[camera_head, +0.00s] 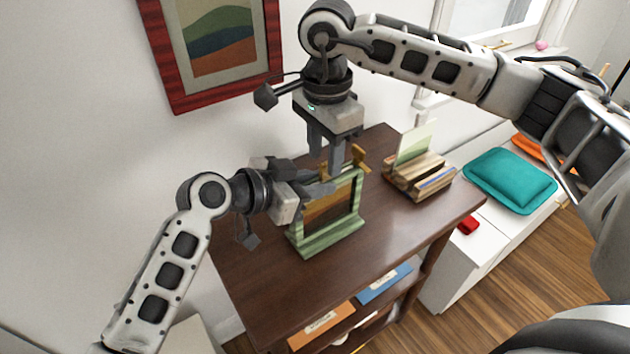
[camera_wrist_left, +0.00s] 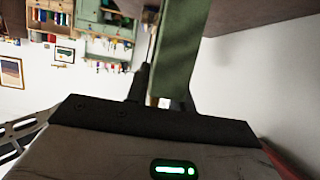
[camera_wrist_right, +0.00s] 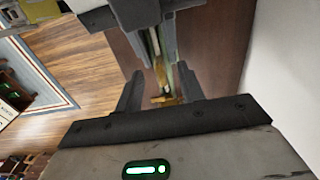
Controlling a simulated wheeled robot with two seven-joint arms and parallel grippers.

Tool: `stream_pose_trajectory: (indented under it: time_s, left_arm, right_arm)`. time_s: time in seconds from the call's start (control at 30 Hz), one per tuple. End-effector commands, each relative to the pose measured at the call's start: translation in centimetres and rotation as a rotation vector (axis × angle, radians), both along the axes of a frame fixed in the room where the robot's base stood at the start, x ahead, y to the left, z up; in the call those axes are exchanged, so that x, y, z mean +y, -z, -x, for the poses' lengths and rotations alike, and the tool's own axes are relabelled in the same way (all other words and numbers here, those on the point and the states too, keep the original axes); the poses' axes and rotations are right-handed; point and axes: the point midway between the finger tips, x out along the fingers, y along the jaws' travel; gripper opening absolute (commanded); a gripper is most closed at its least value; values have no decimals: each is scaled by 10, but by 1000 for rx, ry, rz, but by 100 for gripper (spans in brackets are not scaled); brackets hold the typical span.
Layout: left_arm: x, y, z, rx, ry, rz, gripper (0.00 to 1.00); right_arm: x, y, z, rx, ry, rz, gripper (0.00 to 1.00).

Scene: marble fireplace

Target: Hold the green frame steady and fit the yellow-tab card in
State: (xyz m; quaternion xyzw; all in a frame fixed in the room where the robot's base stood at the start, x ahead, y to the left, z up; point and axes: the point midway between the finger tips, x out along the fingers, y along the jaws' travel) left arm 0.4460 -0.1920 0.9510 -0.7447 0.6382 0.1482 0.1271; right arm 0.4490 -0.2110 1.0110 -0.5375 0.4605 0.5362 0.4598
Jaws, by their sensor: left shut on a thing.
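The green frame (camera_head: 328,241) stands upright on the dark wooden table, with a brown and orange picture in its opening. My left gripper (camera_head: 325,189) is shut on the frame's left side; the green edge shows between its fingers in the left wrist view (camera_wrist_left: 183,45). My right gripper (camera_head: 326,150) points down just above the frame's top, its fingers apart. The yellow tab (camera_wrist_right: 163,99) shows between those fingers in the right wrist view, with a gap on each side. Gold-yellow parts (camera_head: 359,158) also show at the frame's top. How deep the card sits is hidden.
A wooden rack (camera_head: 424,184) with a pale green card and other upright pieces stands at the table's right. The dark tabletop (camera_head: 395,235) is clear in front of it. A lower shelf holds orange and blue items. A white bench with a teal cushion (camera_head: 510,179) is at right.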

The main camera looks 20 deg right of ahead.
Motion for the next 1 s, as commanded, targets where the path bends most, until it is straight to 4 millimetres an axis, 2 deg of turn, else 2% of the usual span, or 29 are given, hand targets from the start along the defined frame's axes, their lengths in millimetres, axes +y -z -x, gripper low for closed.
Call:
stream_pose_trajectory:
  time_s: [0.6, 1.0]
  left_arm:
    - [0, 0, 0, 1, 0, 1, 0]
    - [0, 0, 0, 1, 0, 1, 0]
  right_arm:
    - [0, -36, 0, 0, 1, -1, 39]
    - [0, -38, 0, 1, 0, 0, 39]
